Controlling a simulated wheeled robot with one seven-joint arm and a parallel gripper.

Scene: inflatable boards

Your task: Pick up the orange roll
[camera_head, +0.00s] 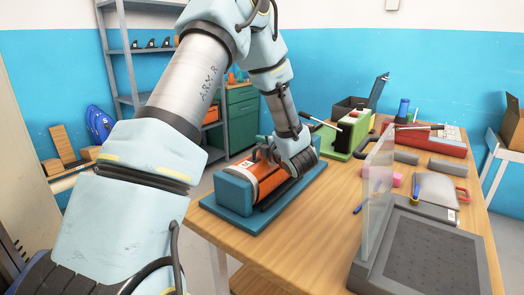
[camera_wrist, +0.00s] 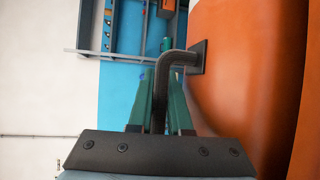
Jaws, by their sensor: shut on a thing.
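The orange roll (camera_head: 256,178) lies on its side on a blue stand (camera_head: 236,188) at the table's left edge. It has a white label, and my wrist hides part of its far end. In the wrist view the roll (camera_wrist: 235,70) fills the right side. A dark bent handle (camera_wrist: 172,58) stands out from a square plate on it. My gripper (camera_wrist: 161,95) has its green fingers closed on this handle. In the head view the gripper (camera_head: 268,150) is at the roll's upper side, partly hidden by my wrist. The roll appears to rest in the stand.
A grey machine with a clear upright panel (camera_head: 376,195) stands at the front right of the table. Grey shelving (camera_head: 128,75) stands at the back. Bare wood lies right of the stand.

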